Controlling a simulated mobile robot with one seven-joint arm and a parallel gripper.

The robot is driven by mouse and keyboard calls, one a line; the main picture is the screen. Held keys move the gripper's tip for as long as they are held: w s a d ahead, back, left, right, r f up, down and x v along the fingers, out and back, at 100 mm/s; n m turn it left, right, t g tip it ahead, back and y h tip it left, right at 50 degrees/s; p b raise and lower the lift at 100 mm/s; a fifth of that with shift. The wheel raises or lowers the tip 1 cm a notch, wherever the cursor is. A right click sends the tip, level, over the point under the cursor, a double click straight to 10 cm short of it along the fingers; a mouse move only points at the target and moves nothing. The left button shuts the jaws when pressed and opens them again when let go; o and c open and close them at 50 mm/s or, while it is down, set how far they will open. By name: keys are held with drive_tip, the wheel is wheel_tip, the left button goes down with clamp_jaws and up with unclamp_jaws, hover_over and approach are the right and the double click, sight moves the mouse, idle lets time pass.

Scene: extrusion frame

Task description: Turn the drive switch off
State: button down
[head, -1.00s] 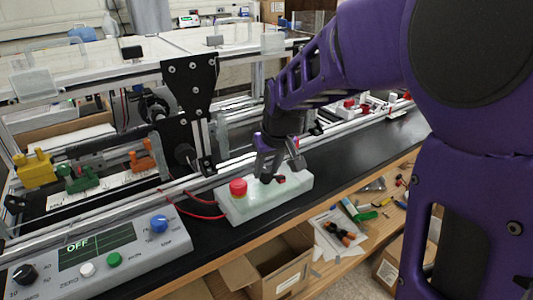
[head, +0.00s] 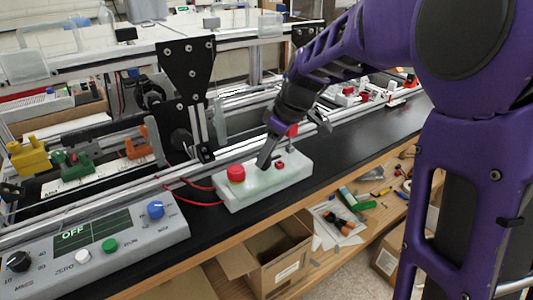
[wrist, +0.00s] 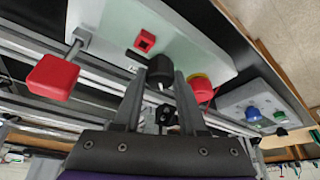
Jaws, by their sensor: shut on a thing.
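The white switch box (head: 235,196) lies on the black bench top. It carries a red round button (head: 236,173) and a small red rocker (head: 280,164), which also shows in the wrist view (wrist: 145,41). My gripper (head: 263,164) reaches down to the box between these two. In the wrist view, a black knob (wrist: 160,68) on the box sits between my fingertips, and my gripper (wrist: 160,79) is shut on it. In the head view my finger hides the knob.
A grey control panel (head: 130,256) at the front left has a display (head: 92,234) reading OFF. Red wires (head: 190,200) run beside the box. Metal rails lie close behind it. A red block (wrist: 52,77) on a rod stands near my gripper. Bare bench lies right of the box.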

idle(0.5)
drive_tip(key=shift+c, duration=2.3)
unclamp_jaws()
drive_tip(key=p+v, duration=0.3)
drive_tip(key=v, duration=1.4)
drive_tip(key=shift+r, duration=0.25)
drive_tip(key=shift+w, duration=0.1)
